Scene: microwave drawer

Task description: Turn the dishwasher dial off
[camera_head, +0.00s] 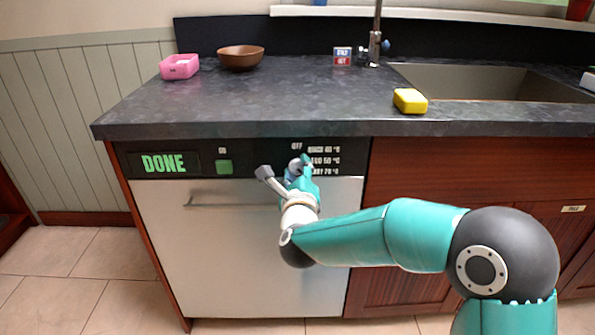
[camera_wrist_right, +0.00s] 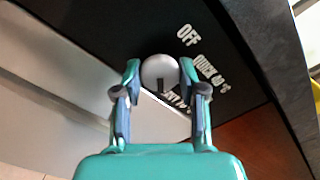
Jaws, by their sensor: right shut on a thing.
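The dishwasher (camera_head: 240,245) has a black control panel with a display (camera_head: 164,163) that reads DONE in green. Its round grey dial (camera_wrist_right: 159,71) is in the middle of the right wrist view, with a dark mark on its lower part in that picture. The label OFF (camera_wrist_right: 187,35) is printed up and right of the dial there, with the programme labels at right. My right gripper (camera_wrist_right: 159,75) is shut on the dial, one finger on each side. In the head view the gripper (camera_head: 299,168) partly hides the dial. My left gripper is not in view.
The dark counter (camera_head: 270,100) overhangs the panel. On it are a pink container (camera_head: 179,67), a brown bowl (camera_head: 240,57) and a yellow sponge (camera_head: 410,101) near the sink (camera_head: 480,82).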

